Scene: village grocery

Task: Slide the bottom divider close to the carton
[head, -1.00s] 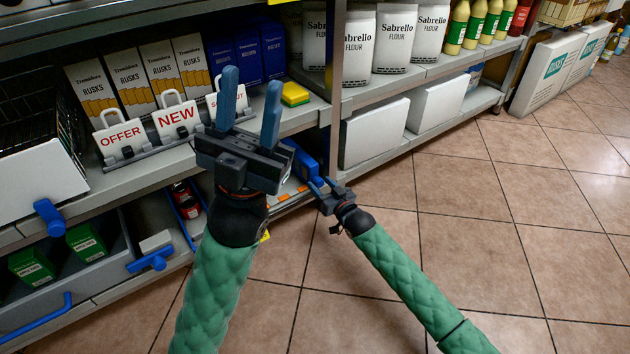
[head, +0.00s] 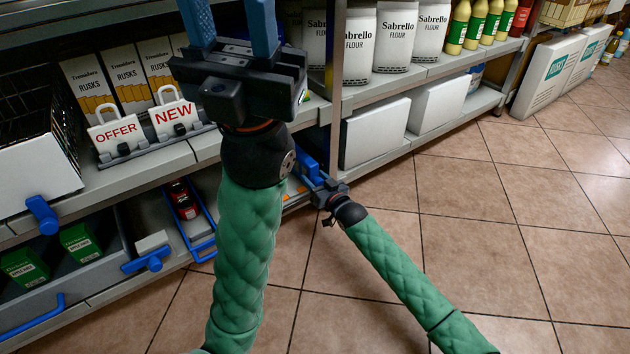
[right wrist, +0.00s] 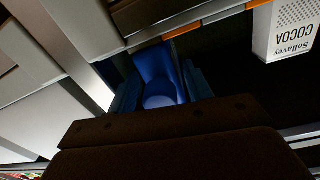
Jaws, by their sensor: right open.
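In the right wrist view a blue divider (right wrist: 158,75) stands between the two dark blue fingers of my right gripper (right wrist: 161,92). The gripper is open around it, and I cannot tell whether the fingers touch it. A white cocoa carton (right wrist: 283,32) shows upside down at the right of that view, with a dark gap between it and the divider. In the head view my right gripper (head: 309,173) is at the bottom shelf's front edge, and the carton cannot be seen. My left gripper (head: 231,22) is open and empty in front of the upper shelf, its fingertips cut off by the top edge.
An offer sign (head: 117,134) and a new sign (head: 175,113) stand before rusks boxes (head: 125,83). Green boxes (head: 84,241) and red cans (head: 183,199) are on the bottom shelf. White panels (head: 375,132) stand to the right. The tiled floor (head: 480,250) is clear.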

